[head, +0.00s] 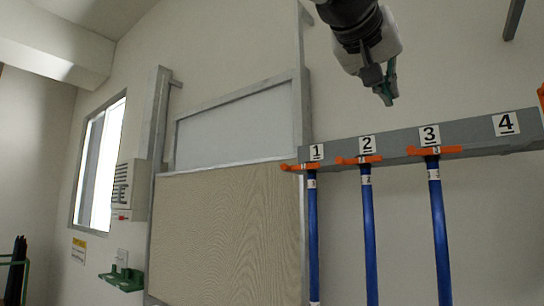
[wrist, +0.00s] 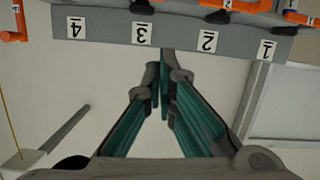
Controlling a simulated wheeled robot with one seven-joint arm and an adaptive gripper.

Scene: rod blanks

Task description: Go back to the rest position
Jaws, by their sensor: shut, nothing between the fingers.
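My gripper (head: 388,93) is high in the head view, above the grey rail (head: 400,146) and apart from it. Its green-padded fingers are together and hold nothing; they also show in the wrist view (wrist: 165,105). Blue rods hang from orange holders under labels 1, 2 and 3: the first rod (head: 313,240), the second rod (head: 370,235) and the third rod (head: 438,230). Below label 4 (head: 506,124) no rod shows in the head view. The wrist view shows the rail (wrist: 100,22) upside down.
A framed board (head: 225,230) stands left of the rods, with a vertical metal post (head: 153,150) beside it. A window (head: 97,160) and a green wall bracket (head: 122,279) are farther left. Bare wall surrounds my gripper.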

